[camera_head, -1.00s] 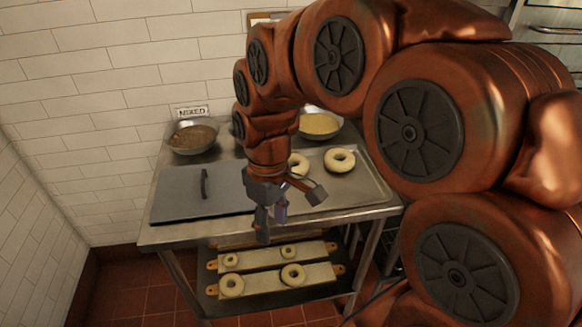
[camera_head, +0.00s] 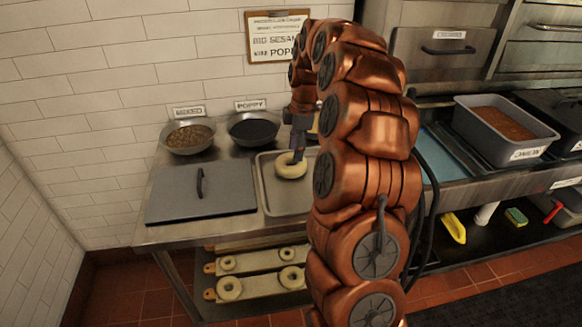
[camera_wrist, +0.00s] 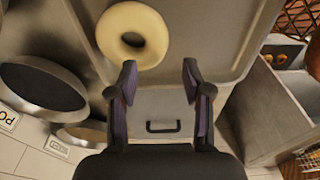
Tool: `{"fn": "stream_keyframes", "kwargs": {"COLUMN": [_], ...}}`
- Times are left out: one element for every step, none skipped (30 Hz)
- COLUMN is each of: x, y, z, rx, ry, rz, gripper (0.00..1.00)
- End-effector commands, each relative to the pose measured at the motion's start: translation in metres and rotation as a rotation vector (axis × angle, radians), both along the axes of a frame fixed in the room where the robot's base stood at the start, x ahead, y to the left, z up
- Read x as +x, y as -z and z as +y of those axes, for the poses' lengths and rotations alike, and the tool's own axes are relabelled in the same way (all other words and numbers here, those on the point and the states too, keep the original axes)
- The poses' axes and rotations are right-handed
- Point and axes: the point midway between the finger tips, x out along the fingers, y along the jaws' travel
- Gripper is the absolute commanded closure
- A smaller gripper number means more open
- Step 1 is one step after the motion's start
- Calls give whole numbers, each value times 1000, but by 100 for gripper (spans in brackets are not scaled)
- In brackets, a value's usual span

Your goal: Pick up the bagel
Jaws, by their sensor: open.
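A pale bagel (camera_head: 284,171) lies on a metal tray (camera_head: 268,200) on the steel table; it also shows in the wrist view (camera_wrist: 153,50). My gripper (camera_head: 297,156) is above the bagel in the head view, with a finger reaching down over it. In the wrist view my gripper (camera_wrist: 160,68) is open and empty. The bagel is beyond the fingertips and mostly left of the gap between them. The left fingertip overlaps its near edge; whether they touch is unclear. My arm hides the right part of the tray.
A grey lid with a handle (camera_head: 225,192) lies left of the tray. Bowls labelled MIXED (camera_head: 187,138) and POPPY (camera_head: 253,129) stand at the back by the wall. Boards with several bagels (camera_head: 262,261) sit on the shelf below. A grey onion bin (camera_head: 505,125) is at the right.

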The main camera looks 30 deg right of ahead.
Motion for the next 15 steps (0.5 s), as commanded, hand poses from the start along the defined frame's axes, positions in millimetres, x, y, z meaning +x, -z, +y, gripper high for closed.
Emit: {"fn": "stream_keyframes", "kwargs": {"x": [1,2,2,3,3,3,3,4,4,3,3,3,3,3,4], "y": [3,5,6,8,9,12,14,17,21,24,27,29,31,32,33], "z": [-5,-6,-8,-8,-9,-8,-8,-8,-7,-6,-6,-5,-5,-5,-5], "rx": [-1,-1,-2,-3,-3,-3,-3,-3,-3,-2,-1,0,-1,-1,-1], "ry": [-7,-10,-14,-16,-17,-17,-17,-17,-17,-17,-17,-17,-17,-16,-16], "rz": [0,-1,-1,-1,-1,-1,-2,-3,-2,-2,0,1,0,0,-1], "gripper": [51,51,51,51,51,51,51,51,51,51,51,51,51,51,51]}}
